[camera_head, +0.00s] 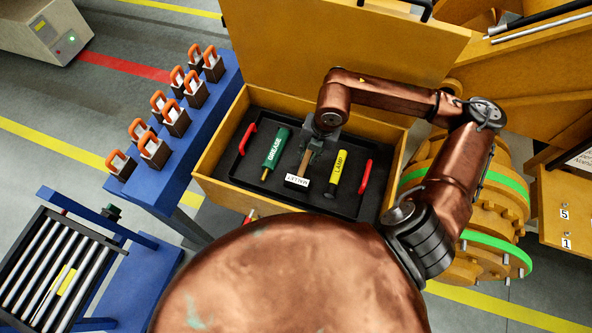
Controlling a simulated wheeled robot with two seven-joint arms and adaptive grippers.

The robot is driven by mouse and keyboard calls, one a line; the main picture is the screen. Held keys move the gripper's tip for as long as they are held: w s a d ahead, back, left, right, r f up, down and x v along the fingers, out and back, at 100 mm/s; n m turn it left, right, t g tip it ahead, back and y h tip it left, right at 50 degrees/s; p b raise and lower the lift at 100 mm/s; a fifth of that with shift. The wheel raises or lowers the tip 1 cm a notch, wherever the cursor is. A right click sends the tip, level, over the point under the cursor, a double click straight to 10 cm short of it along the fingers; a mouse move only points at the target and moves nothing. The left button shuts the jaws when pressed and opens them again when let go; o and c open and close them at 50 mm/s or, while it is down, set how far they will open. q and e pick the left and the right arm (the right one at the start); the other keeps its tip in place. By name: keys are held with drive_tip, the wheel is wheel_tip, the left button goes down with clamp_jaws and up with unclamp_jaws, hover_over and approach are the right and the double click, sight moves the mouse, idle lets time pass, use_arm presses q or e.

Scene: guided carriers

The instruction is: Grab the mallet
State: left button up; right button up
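The mallet (297,181) lies in the black tray (240,178) of an open yellow toolbox (214,160). Its dark head bears a white MALLET label, and a brown handle runs up from it. My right gripper (313,151) reaches down into the tray over the upper part of the handle. The gripper hides the handle's far end. Its fingers are small and partly covered by the wrist, so I cannot tell whether they grip the handle. My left gripper is not in view.
A green grease tube (275,148) lies left of the mallet and a yellow lamp (337,173) right of it. The raised lid (290,50) is behind. A blue rack (150,187) with orange-handled blocks stands left.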

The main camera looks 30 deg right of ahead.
sight(303, 167)
drive_tip(key=shift+w+f, duration=0.25)
drive_tip(key=shift+f, duration=0.25)
drive_tip(key=shift+a+f, duration=0.15)
drive_tip(key=shift+f, duration=0.2)
drive_tip(key=shift+s+f+p, duration=0.25)
drive_tip(key=shift+f+p, duration=0.2)
drive_tip(key=shift+f, duration=0.25)
drive_tip(key=f, duration=0.1)
drive_tip(key=f+p, duration=0.1)
drive_tip(key=f, duration=0.1)
drive_tip(key=shift+w+a+f, duration=0.25)
drive_tip(key=shift+w, duration=0.05)
drive_tip(key=shift+f+p, duration=0.3)
drive_tip(key=shift+f, duration=0.35)
clamp_jaws()
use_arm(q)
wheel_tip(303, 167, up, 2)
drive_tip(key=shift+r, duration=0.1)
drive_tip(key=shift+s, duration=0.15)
use_arm(e)
drive_tip(key=shift+w+a, duration=0.1)
